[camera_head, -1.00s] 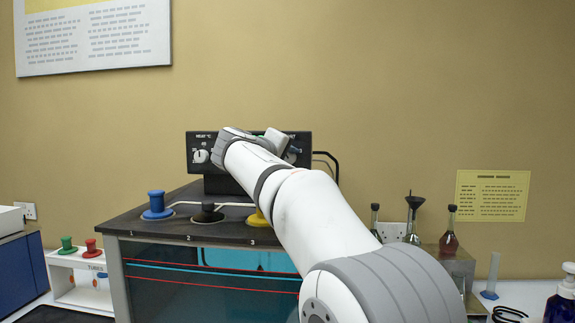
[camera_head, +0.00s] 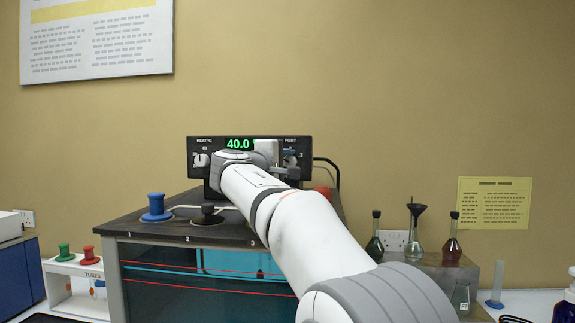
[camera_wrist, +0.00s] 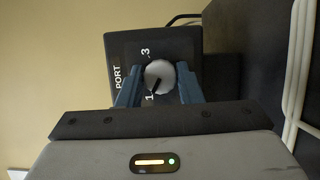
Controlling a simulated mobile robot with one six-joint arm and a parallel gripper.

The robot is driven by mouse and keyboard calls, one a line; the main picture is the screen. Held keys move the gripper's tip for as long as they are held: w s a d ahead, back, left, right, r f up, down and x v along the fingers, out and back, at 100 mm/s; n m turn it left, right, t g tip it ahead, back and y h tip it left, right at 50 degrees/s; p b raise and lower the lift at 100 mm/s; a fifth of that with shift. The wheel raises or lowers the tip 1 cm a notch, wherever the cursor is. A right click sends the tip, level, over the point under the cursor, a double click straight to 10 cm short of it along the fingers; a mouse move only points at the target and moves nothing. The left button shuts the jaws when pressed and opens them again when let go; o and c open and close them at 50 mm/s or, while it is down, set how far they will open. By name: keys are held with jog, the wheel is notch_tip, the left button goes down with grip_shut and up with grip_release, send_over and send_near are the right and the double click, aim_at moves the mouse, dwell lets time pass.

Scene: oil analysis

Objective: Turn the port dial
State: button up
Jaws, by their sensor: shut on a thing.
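The port dial (camera_wrist: 158,74) is a round pale grey knob with a dark pointer on the black control panel (camera_wrist: 118,45), beside the word PORT. In the wrist view its pointer is toward the lower left, near the mark 1; a mark 3 shows above. My gripper (camera_wrist: 159,82) has one blue finger on each side of the dial and is shut on it. In the head view the dial (camera_head: 290,160) shows at the panel's right end, partly covered by my gripper (camera_head: 287,171).
The panel's display (camera_head: 238,144) reads 40.0, with a heat dial (camera_head: 201,160) at left. Blue (camera_head: 156,207) and black (camera_head: 207,214) stoppers sit on the bath top (camera_head: 180,232). Flasks (camera_head: 414,226) stand at right; a tube rack (camera_head: 72,276) stands at left.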

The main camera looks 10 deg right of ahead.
jog(key=o, duration=1)
jog(key=shift+c, duration=0.2)
jog(key=b+v, duration=0.1)
jog(key=v, duration=0.7)
